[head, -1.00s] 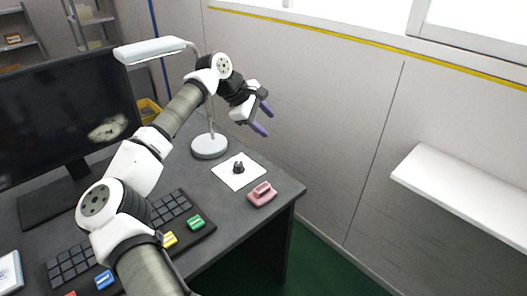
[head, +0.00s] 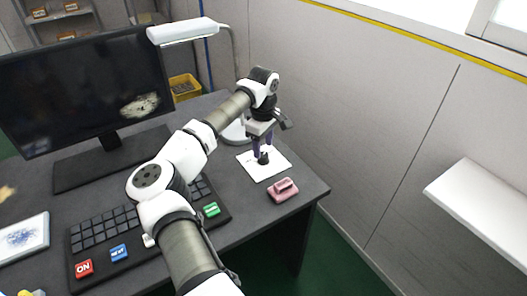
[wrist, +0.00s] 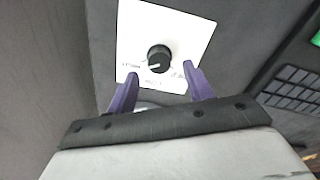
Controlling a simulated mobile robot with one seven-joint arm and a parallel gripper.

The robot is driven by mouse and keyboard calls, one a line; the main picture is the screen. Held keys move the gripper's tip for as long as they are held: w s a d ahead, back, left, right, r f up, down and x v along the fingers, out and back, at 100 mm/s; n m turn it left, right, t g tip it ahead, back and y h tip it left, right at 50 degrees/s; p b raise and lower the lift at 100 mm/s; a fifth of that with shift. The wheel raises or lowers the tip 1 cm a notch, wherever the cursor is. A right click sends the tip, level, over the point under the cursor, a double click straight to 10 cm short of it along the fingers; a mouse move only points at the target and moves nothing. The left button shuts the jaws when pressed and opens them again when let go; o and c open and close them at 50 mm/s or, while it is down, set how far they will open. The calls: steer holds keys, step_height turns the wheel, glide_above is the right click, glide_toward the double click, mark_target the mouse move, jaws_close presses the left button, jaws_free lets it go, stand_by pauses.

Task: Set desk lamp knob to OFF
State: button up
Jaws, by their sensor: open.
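The desk lamp knob (wrist: 159,57) is a round black dial on a white square plate (wrist: 190,25) on the desk. A white line marks its pointer; the small print around it is too blurred to read. In the head view the knob (head: 263,159) shows just below my fingertips. My gripper (wrist: 163,82) is open, with its purple fingers pointing down on either side of the near part of the knob, not closed on it. The desk lamp has a white head (head: 186,31) and a round base (head: 236,133), partly hidden behind my arm.
A pink block with a raised grip (head: 283,190) lies right beside the plate, near the desk's right edge. A keyboard panel (head: 105,232) with coloured keys and a monitor (head: 80,88) stand to the left. A wall and a white shelf (head: 485,205) are on the right.

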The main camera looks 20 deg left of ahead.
mark_target(263, 155)
steer(key=shift+f, duration=1.95)
steer(key=c, duration=1)
steer(key=shift+o, duration=0.2)
